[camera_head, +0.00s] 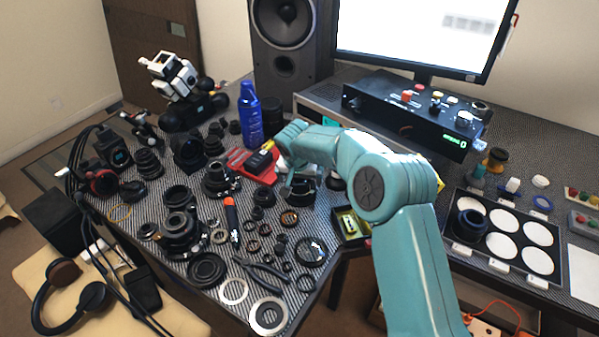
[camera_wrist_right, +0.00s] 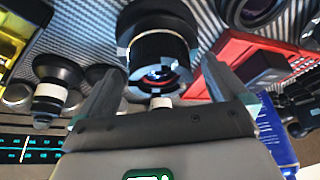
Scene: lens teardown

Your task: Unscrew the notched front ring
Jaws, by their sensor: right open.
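A dark lens barrel (camera_wrist_right: 158,52) with a pale band and a glassy front stands between the fingers of my right gripper (camera_wrist_right: 162,78) in the right wrist view. Its front rim (camera_wrist_right: 160,86) shows light patches that may be notches. The fingers are spread, with gaps visible on both sides of the barrel. In the head view the right gripper (camera_head: 300,178) points down over the parts at the table's right side, above a dark lens part (camera_head: 290,193) it partly hides. My left gripper is not in view.
A red tray (camera_head: 241,160) and a blue bottle (camera_head: 249,115) stand near the right gripper. Several lens parts, rings and pliers (camera_head: 260,270) crowd the table. A tray with white discs (camera_head: 450,222) lies at right, and a black instrument box (camera_head: 400,120) behind.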

